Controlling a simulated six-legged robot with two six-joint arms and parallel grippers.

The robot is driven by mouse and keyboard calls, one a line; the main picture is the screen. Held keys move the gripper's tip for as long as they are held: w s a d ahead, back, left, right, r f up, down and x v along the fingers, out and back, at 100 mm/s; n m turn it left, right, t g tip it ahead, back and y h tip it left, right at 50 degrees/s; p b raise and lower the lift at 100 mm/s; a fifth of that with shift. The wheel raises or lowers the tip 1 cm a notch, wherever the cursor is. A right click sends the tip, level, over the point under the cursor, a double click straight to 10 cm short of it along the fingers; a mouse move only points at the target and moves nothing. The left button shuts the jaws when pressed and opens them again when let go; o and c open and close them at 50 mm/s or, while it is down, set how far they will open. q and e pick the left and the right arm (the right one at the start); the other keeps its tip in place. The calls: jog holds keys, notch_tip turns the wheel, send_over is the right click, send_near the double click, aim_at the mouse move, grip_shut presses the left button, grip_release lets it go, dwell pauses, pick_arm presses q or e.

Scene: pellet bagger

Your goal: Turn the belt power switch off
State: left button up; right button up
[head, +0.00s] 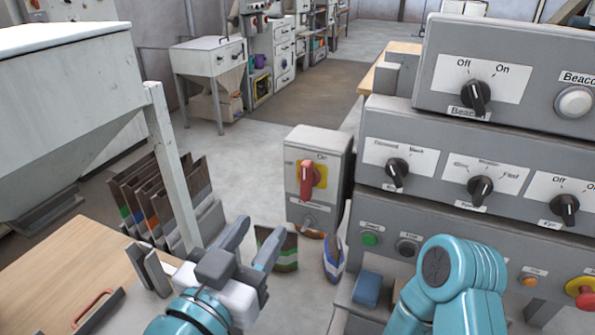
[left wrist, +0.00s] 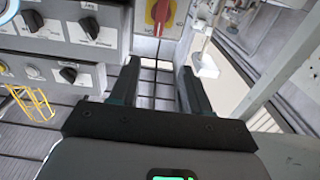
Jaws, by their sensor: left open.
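The power switch is a red handle (head: 307,180) on a yellow plate (head: 320,175), on the front of a grey box (head: 325,212). The handle stands nearly upright, its top near the "On" label. The label below the handle is too small to read. In the left wrist view the red handle (left wrist: 160,11) shows at the top edge, beyond the fingers. My left gripper (head: 255,237) is open and empty, below and left of the switch box and apart from it. Its fingers also show in the left wrist view (left wrist: 159,82). My right gripper is not in view.
A grey panel (head: 440,150) with several black knobs stands right of the switch box. Bags (head: 275,248) lie below the box. A wooden table (head: 60,275) and a hopper leg (head: 172,165) are at the left. My right forearm covers part of the lower panel.

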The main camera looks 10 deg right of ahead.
aim_at(305, 173)
pick_arm(q)
jog(key=p+x, duration=0.1)
jog(key=x, duration=0.9)
jog(key=p+x, duration=0.1)
jog(key=x, duration=0.4)
jog(key=shift+s+d+f+p, duration=0.2)
jog(key=shift+d+f+p, duration=0.05)
jog(key=shift+f+p, duration=0.1)
jog(key=shift+w+d+r, duration=0.15)
jog(key=shift+w+d, duration=0.05)
jog(key=shift+w, duration=0.1)
jog(key=shift+w+d, duration=0.1)
jog(key=shift+w, duration=0.4)
jog(key=shift+s, duration=0.25)
jog(key=shift+c, duration=0.9)
jog(key=c, duration=0.5)
grip_shut()
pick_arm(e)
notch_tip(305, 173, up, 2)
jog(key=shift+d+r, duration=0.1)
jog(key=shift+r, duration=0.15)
